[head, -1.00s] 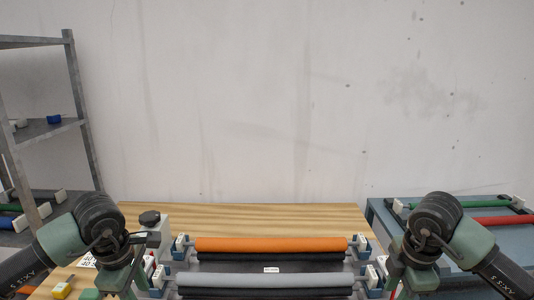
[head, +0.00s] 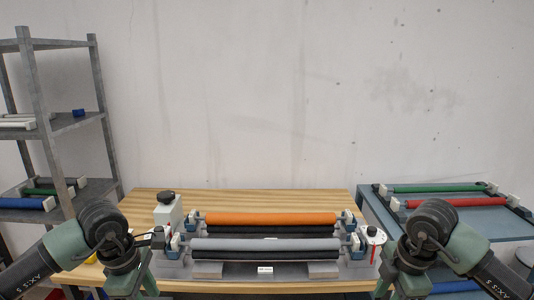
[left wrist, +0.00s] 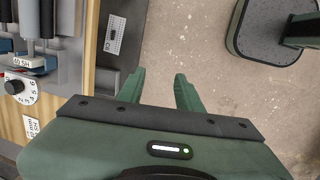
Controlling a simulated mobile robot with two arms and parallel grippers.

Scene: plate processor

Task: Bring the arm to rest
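My left gripper (left wrist: 160,85) shows in the left wrist view with its two green fingers apart and nothing between them. It hangs over bare floor beside the wooden table's edge. In the head view my left arm (head: 105,230) is bent at the lower left, and my right arm (head: 430,235) is bent at the lower right in a near mirror pose. The right fingertips do not show. The plate processor, with an orange roller (head: 270,219) and a grey roller (head: 265,244), stands on the wooden table (head: 270,197) between the arms.
A metal shelf (head: 35,95) with rollers stands at the left. A blue-grey table (head: 380,215) at the right bears a green roller (head: 435,188) and a red roller (head: 455,202). A dial (left wrist: 14,86) sits near the table edge. Floor (left wrist: 225,85) lies open beside it.

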